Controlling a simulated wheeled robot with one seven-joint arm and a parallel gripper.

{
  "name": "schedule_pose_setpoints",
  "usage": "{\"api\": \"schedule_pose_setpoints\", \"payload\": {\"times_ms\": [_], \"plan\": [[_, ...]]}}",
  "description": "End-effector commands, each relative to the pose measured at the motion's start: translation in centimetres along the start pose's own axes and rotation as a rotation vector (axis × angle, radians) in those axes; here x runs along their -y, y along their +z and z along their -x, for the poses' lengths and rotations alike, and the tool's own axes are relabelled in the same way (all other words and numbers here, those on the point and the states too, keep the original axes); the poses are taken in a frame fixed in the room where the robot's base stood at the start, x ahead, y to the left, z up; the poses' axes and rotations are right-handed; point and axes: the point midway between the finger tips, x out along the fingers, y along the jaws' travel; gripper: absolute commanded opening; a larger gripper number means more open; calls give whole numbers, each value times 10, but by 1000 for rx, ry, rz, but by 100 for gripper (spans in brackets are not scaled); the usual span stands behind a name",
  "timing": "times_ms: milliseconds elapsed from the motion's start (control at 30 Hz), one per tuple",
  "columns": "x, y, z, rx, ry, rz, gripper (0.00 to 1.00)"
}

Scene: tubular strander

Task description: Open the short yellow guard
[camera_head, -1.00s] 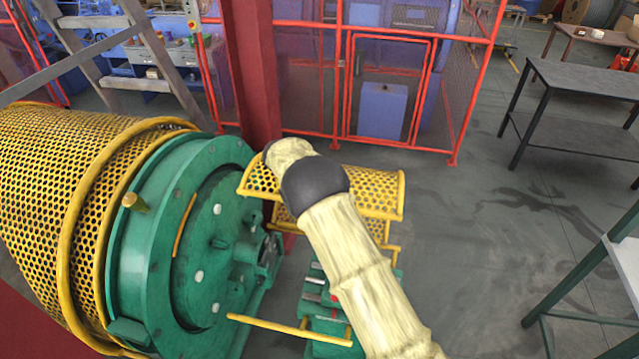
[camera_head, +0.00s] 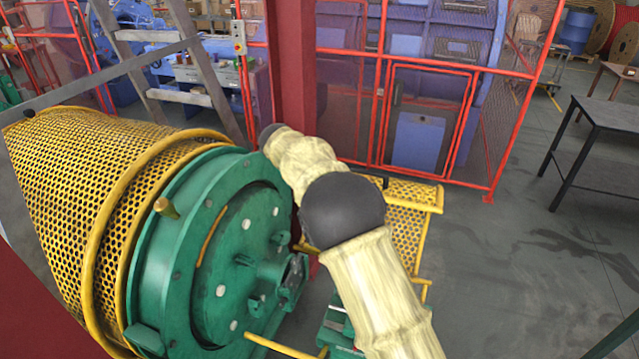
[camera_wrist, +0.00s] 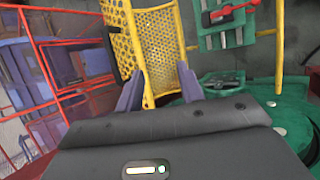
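The short yellow guard (camera_head: 408,218) is a curved perforated panel with a yellow tube frame, right of the large green drum end (camera_head: 235,265). In the head view my arm crosses in front of it and hides its left part. In the wrist view the guard (camera_wrist: 160,45) stands upright in the picture, just beyond my gripper (camera_wrist: 160,80). The two fingers are spread apart with the guard's lower end in line between them. No contact with the guard can be made out. The gripper itself is hidden in the head view.
A long yellow mesh guard (camera_head: 75,185) covers the drum at left. A dark red post (camera_head: 290,75) stands behind my arm. A red-framed fence (camera_head: 425,125) runs behind. A dark table (camera_head: 610,150) stands at right, with clear floor before it.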

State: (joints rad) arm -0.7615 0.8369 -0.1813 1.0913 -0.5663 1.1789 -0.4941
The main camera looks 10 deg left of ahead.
Motion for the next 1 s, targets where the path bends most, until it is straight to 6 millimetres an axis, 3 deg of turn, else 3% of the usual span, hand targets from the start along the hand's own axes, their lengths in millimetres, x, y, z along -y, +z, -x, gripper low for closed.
{"api": "schedule_pose_setpoints", "payload": {"times_ms": [233,567,667,767,867,1000], "plan": [[0,-1,36,-3,1,0,38],[0,0,41,-2,0,1,38],[0,2,40,-2,-4,-3,18],[-1,12,32,-6,-24,-26,0],[-1,33,18,-21,-67,-78,0],[7,79,-8,-53,-158,-202,0]]}}
